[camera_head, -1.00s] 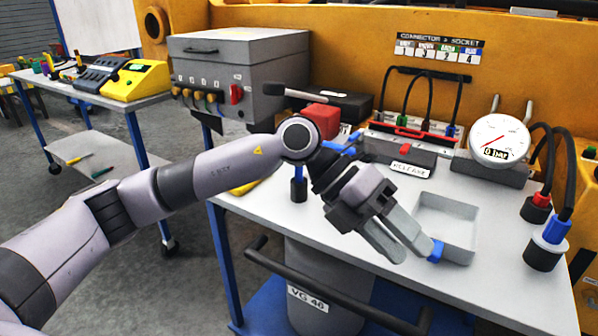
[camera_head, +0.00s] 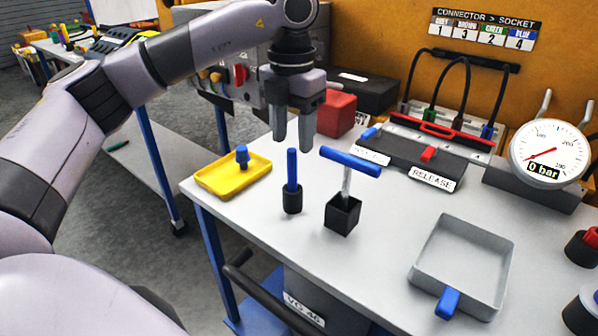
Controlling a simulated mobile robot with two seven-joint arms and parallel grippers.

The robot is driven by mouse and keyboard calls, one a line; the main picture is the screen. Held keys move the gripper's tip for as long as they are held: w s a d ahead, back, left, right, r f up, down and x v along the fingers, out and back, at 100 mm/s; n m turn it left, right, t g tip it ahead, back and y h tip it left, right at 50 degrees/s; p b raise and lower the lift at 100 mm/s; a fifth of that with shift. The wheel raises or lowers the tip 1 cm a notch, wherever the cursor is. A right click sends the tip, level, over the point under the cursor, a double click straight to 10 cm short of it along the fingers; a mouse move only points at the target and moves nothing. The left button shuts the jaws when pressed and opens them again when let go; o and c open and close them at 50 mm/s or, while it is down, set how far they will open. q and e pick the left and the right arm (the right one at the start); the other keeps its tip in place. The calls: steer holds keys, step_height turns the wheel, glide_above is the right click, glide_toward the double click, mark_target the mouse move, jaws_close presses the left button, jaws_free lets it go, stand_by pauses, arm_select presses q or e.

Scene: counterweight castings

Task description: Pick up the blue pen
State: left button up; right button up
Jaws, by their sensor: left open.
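A blue pen (camera_head: 292,168) stands upright in a small black cup (camera_head: 292,200) on the grey bench top. My left gripper (camera_head: 293,142) points down with its two grey fingers apart and nothing between them. Its fingertips appear just above the pen's top, with one to each side in the picture; how far apart they are in depth I cannot tell. My right gripper is out of view.
A yellow tray (camera_head: 212,182) with a blue knob is left of the pen. A blue T-handle (camera_head: 350,161) stands in a black block (camera_head: 342,215) at right. A red block (camera_head: 336,112) is behind. A grey open tray (camera_head: 420,281) lies front right.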

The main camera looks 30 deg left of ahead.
mark_target(291, 149)
arm_select(q)
steer(key=f, duration=0.6)
steer(key=shift+s, duration=0.2)
jaws_close()
